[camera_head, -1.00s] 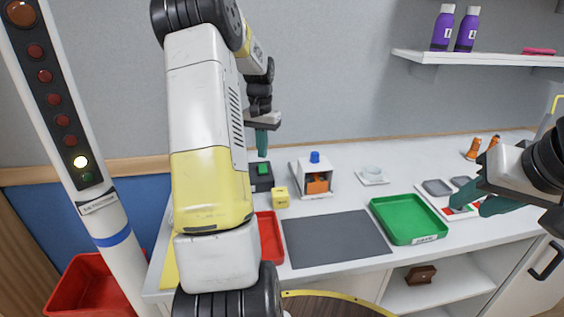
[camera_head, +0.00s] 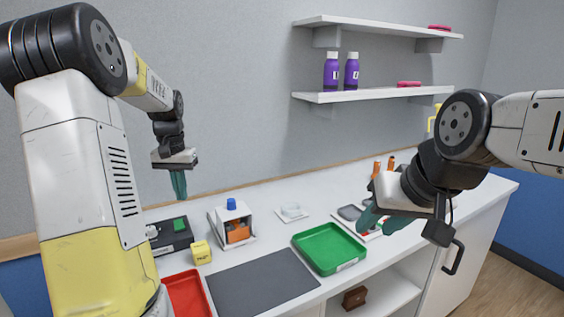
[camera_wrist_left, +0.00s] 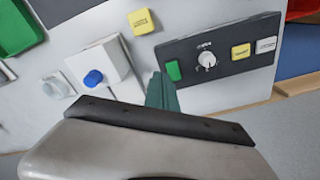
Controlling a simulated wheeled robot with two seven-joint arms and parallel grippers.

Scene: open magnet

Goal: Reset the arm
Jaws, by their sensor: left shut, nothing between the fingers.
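My left arm comes in from the left. Its gripper (camera_head: 179,184) points down above the back left of the counter, shut and empty. In the left wrist view its teal fingers (camera_wrist_left: 161,92) are together beside the dark control panel (camera_wrist_left: 218,58). The panel has a green button (camera_wrist_left: 174,70), a white knob (camera_wrist_left: 207,60) and yellow and white labels. It also shows in the head view (camera_head: 168,242). My right gripper (camera_head: 384,218) is low over the white tray (camera_head: 346,222) at the right, its teal fingers apart. A red and green thing beneath them is partly hidden.
A white box (camera_head: 219,218) with a blue knob, a yellow block (camera_head: 201,252), a red tray (camera_head: 187,295), a grey mat (camera_head: 262,283), a green tray (camera_head: 328,250) and a white dish (camera_head: 291,211) sit on the counter. Shelves (camera_head: 375,95) hold purple bottles (camera_head: 332,72).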

